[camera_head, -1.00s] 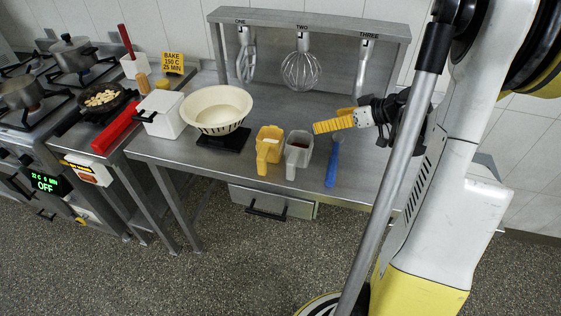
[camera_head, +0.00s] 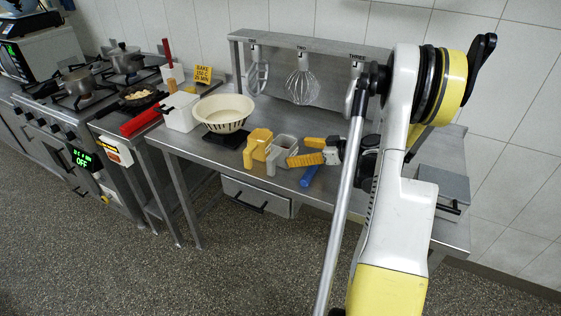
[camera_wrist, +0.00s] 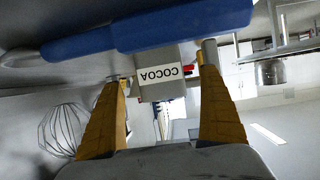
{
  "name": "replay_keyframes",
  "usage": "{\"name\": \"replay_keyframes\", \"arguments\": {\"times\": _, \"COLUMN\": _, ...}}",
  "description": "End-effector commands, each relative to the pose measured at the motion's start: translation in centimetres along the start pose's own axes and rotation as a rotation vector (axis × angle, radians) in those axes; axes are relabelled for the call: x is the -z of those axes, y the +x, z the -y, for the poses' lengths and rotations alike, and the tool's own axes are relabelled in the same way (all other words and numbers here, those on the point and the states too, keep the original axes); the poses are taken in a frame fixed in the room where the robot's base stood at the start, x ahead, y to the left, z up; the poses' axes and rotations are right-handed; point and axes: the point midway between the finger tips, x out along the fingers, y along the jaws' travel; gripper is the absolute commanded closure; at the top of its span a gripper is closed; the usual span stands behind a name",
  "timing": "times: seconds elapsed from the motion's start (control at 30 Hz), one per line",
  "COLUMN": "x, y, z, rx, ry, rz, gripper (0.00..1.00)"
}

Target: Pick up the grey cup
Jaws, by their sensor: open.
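The grey cup (camera_head: 284,148) stands on the steel table, just right of the yellow cup (camera_head: 258,146). My gripper (camera_head: 300,151) is open at the cup's right side, its yellow fingers pointing left at it. In the wrist view the picture is upside down. The grey cup (camera_wrist: 163,88), with a COCOA label, shows between the two fingers of my gripper (camera_wrist: 163,68). I cannot tell whether the fingertips touch it.
A blue-handled tool (camera_head: 309,176) lies on the table under my gripper; its blue handle (camera_wrist: 150,30) crosses the wrist view close up. A cream bowl (camera_head: 223,112) stands on a dark scale to the left. A whisk (camera_head: 302,86) hangs behind. The table's front edge is near.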

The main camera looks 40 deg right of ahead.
Motion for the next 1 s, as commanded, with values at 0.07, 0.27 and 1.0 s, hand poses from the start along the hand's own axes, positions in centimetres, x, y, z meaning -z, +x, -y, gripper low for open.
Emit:
{"name": "replay_keyframes", "arguments": {"times": 0.07, "x": -0.3, "y": 1.1, "z": 0.1, "rx": 0.003, "ry": -0.001, "rz": 0.000, "gripper": 0.10}}
{"name": "replay_keyframes", "arguments": {"times": 0.27, "x": -0.5, "y": 4.2, "z": 0.1, "rx": 0.003, "ry": -0.001, "rz": 0.000, "gripper": 0.10}}
{"name": "replay_keyframes", "arguments": {"times": 1.0, "x": -0.1, "y": 4.6, "z": 0.0, "rx": 0.001, "ry": 0.000, "rz": 0.000, "gripper": 0.74}}
